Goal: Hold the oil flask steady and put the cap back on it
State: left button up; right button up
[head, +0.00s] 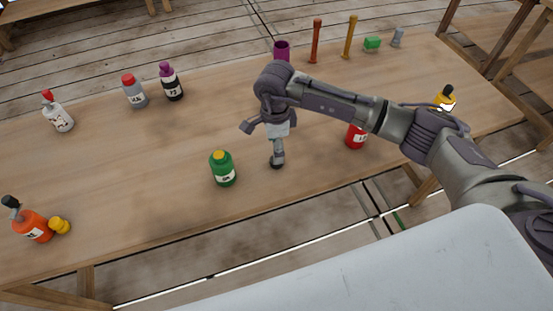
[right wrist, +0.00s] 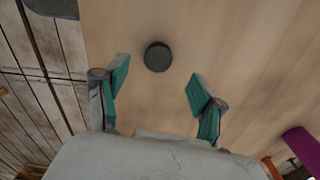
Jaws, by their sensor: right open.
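A round black cap-like disc (right wrist: 158,56) lies flat on the wooden table in the right wrist view, apart from the fingers. My right gripper (right wrist: 158,88) is open and empty above the table, its two teal-padded fingers spread to either side below the disc. In the head view, my right gripper (head: 278,152) points down near the table's middle, right of a green bottle with a yellow top (head: 222,170). I cannot tell which bottle is the oil flask. A red bottle (head: 355,136) is partly hidden behind my right arm, its top out of sight. My left gripper is not in view.
An orange bottle (head: 33,227) and a yellow piece (head: 59,226) are at the left. White (head: 60,119), grey (head: 136,94) and black (head: 172,87) bottles stand along the back. A purple cup (head: 281,50) is behind my arm. The left middle of the table is clear.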

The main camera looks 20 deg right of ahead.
jog(key=shift+f, duration=0.25)
notch_tip(320, 180, down, 4)
jog(key=shift+s+r+p, duration=0.1)
jog(key=shift+r+p, duration=0.1)
jog(key=shift+p, duration=0.75)
jog(key=shift+f, duration=0.55)
jog(key=c, duration=0.8)
